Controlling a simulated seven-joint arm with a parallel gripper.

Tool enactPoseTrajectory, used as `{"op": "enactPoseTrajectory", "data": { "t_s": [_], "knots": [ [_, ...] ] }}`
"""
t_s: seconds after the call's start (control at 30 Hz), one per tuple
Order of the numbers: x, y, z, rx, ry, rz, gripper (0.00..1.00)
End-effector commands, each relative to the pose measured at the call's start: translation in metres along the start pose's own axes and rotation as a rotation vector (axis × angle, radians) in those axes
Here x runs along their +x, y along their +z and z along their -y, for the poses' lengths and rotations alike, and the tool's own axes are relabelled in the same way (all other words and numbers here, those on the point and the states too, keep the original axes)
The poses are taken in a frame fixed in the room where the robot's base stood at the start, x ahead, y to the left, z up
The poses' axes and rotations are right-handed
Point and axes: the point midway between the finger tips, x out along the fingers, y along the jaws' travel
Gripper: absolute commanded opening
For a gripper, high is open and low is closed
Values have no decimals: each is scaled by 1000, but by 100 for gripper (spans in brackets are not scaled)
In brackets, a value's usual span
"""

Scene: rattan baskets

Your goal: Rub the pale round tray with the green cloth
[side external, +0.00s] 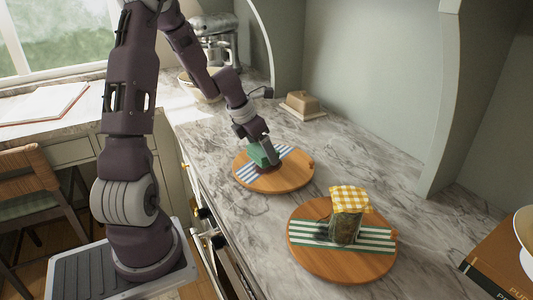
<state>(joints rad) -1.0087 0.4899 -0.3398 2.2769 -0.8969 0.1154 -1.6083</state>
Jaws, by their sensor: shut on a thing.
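My gripper (268,158) is shut on the green cloth (260,153), a small bunched green piece. The cloth is at the far round wooden tray (290,180), over its blue-and-white striped band (247,174). I cannot tell for certain whether the cloth touches the tray. The tray is light orange-brown and lies flat on the counter. My gripper hides part of the tray's middle. A second round wooden tray (335,269), with a green-and-white striped band, lies nearer and to the right.
A jar (345,226) with a yellow checked cover stands on the nearer tray. The marble counter (365,165) is clear between the trays and the wall. A butter dish (300,104), a bowl (202,86) and a mixer (214,35) stand farther back. A book (500,264) lies at the right.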

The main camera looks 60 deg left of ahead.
Motion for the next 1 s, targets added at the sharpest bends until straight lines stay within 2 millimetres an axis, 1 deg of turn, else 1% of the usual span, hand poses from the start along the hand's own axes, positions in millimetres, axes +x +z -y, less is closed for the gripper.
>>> {"op": "enactPoseTrajectory", "data": {
  "t_s": [0.1,0.37,0.43,0.47,0.5,0.6,0.8,1.0],
  "knots": [
    [1,0,-12,-1,2,3,49],
    [1,4,-35,1,3,4,49],
    [1,3,-41,1,3,-5,49],
    [1,-5,-46,0,10,-34,49],
    [2,-5,-49,-2,8,-34,49],
    [5,10,-45,2,2,-14,49],
    [12,26,-44,2,3,-16,49],
    [11,26,-26,0,2,-14,49]
  ]
}}
